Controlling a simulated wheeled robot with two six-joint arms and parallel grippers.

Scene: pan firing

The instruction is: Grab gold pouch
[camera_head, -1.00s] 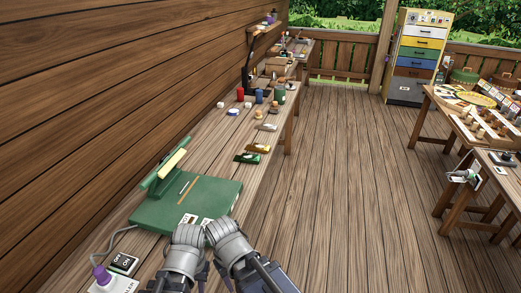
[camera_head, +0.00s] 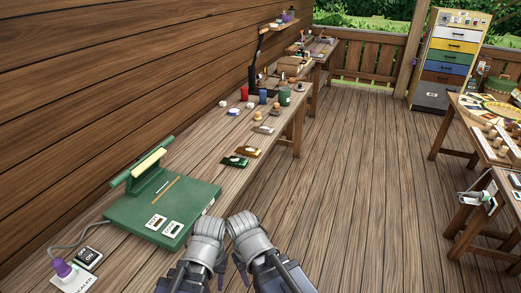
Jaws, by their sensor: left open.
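The gold pouch (camera_head: 248,151) lies flat near the right edge of the long wooden table, between a dark green pouch (camera_head: 234,161) and a grey one (camera_head: 263,129). My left gripper (camera_head: 210,236) is at the bottom centre, beside the green sealing machine, well short of the gold pouch. It is open, with nothing seen in it. My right gripper (camera_head: 242,230) is just to its right, over the floor beside the table. Its fingertips are hidden by its body.
A green sealing machine (camera_head: 140,208) stands on the near table (camera_head: 200,150), with a switch box (camera_head: 88,258) beside it. Cups and small jars stand farther back. The wooden floor (camera_head: 340,180) right of the table is clear. Another table (camera_head: 478,128) stands at right.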

